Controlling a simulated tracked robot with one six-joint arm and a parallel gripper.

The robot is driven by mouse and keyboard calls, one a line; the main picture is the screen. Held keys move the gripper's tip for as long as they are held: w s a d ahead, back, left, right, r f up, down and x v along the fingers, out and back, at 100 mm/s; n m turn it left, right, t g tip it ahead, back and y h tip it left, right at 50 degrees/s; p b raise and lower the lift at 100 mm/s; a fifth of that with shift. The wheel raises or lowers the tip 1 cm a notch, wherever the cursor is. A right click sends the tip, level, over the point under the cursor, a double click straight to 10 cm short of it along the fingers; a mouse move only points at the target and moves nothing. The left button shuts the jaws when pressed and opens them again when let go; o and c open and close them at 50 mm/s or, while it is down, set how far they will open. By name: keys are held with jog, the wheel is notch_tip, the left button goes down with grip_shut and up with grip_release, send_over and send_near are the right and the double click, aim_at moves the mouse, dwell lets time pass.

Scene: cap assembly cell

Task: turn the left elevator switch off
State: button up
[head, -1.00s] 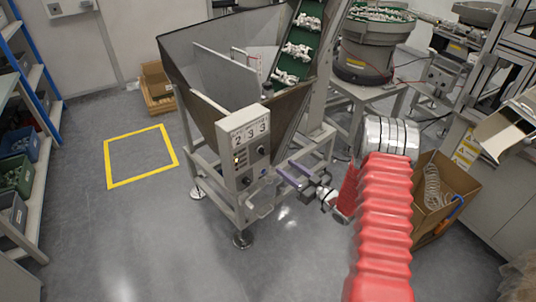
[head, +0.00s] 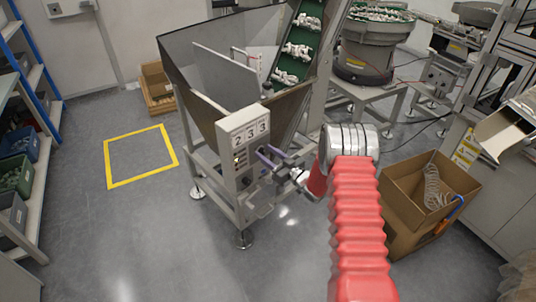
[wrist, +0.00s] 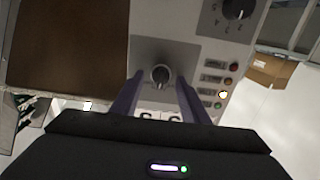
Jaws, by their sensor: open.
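The control box (head: 229,160) with the digits 2 3 3 is on the front of the hopper. In the wrist view a dark rotary switch knob (wrist: 160,75) sits on a grey plate. My gripper (head: 266,156) is open in front of the box's right part, and its purple fingers point at it. In the wrist view the gripper (wrist: 158,82) has one finger on each side of the knob, with gaps visible. I cannot tell how deep the fingers reach around it. A second dark knob (wrist: 238,10) is at the upper right of the wrist view.
Small indicator lights (wrist: 233,66) sit beside the knob. The hopper (head: 185,75) and the green elevator belt (head: 298,50) rise behind the box. An open cardboard box (head: 405,195) stands to the right of my arm.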

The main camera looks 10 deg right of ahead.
jog(key=shift+c, duration=0.6)
jog(key=c, duration=0.9)
jog(key=shift+n, duration=0.3)
jog(key=n, duration=0.8)
jog(key=shift+s, duration=0.1)
jog(key=shift+f+n, duration=0.1)
jog(key=shift+n, duration=0.2)
jog(key=o, duration=1)
jog(key=shift+a, duration=0.15)
